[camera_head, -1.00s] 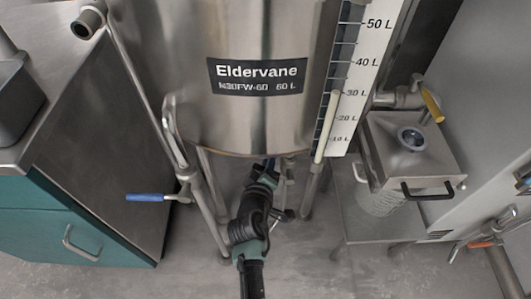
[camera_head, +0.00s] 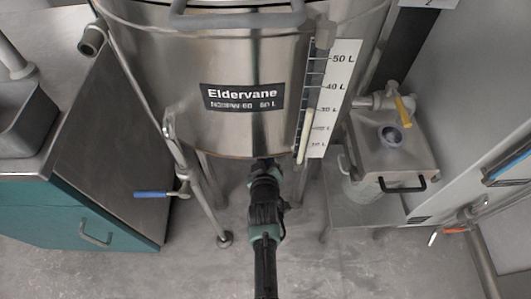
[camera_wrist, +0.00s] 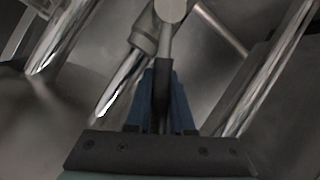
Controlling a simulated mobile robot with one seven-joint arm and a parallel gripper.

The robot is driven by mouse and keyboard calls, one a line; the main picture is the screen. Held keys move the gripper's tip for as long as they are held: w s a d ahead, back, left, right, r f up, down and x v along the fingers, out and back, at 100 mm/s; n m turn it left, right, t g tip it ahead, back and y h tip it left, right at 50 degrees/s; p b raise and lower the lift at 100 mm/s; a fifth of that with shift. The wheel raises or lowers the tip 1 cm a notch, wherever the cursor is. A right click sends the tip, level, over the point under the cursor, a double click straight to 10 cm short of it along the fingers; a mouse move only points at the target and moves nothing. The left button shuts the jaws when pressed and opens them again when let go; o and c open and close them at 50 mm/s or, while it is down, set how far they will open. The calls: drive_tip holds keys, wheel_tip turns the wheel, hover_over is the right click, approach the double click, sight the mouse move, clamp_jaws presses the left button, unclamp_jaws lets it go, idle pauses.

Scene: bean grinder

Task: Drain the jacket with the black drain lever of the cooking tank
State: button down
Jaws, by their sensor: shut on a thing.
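The cooking tank (camera_head: 225,130) is a steel cylinder with a black Eldervane label (camera_head: 242,97) and a litre scale (camera_head: 333,95). My gripper (camera_wrist: 162,105) reaches under the tank's front bottom edge; in the head view its fingers are mostly hidden by the tank and my wrist. In the wrist view its blue fingers are shut around the black drain lever (camera_wrist: 162,75). The lever runs up from between the fingers to a grey metal valve (camera_wrist: 146,38). The lever does not show clearly in the head view.
A blue-handled valve (camera_head: 155,194) sticks out left of the tank legs. A steel counter with a teal cabinet (camera_head: 80,225) stands at left. A steel box with a black handle (camera_head: 400,188) and a yellow-handled valve (camera_head: 404,110) are at right. The floor in front is clear.

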drive_tip(key=c, duration=0.8)
unclamp_jaws()
